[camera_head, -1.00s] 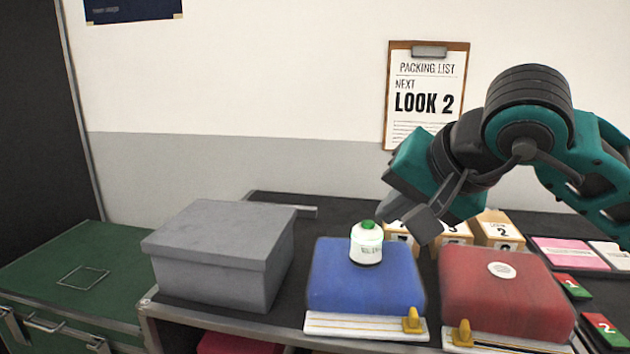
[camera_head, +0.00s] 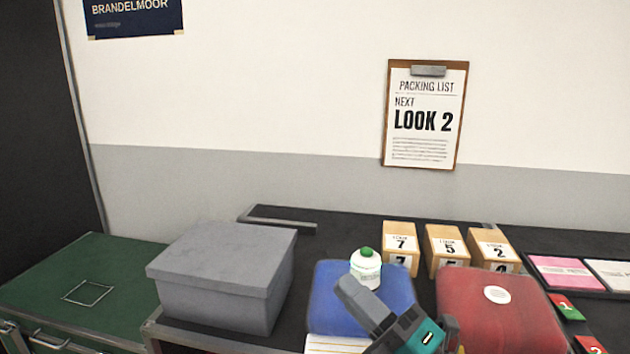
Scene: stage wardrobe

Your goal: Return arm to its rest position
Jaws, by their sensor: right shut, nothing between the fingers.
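My right gripper (camera_head: 362,301) is at the bottom of the head view, in front of the blue cushion (camera_head: 325,300) and left of the red cushion (camera_head: 500,315). It is shut and empty. Its grey fingers point up and to the left, and they hide part of the blue cushion. Only the gripper end of my right arm shows; the rest is below the picture. A white bottle with a green cap (camera_head: 366,268) stands upright on the blue cushion, just behind the fingertips. Whether the fingers touch the cushion, I cannot tell. My left gripper is not in view.
A grey lidded box (camera_head: 225,275) stands left on the dark table. Several wooden blocks (camera_head: 447,249) with number labels stand behind the cushions. A white disc (camera_head: 497,294) lies on the red cushion. Pink and white cards (camera_head: 562,272) and red-green tags lie at right. A green case (camera_head: 80,275) is far left.

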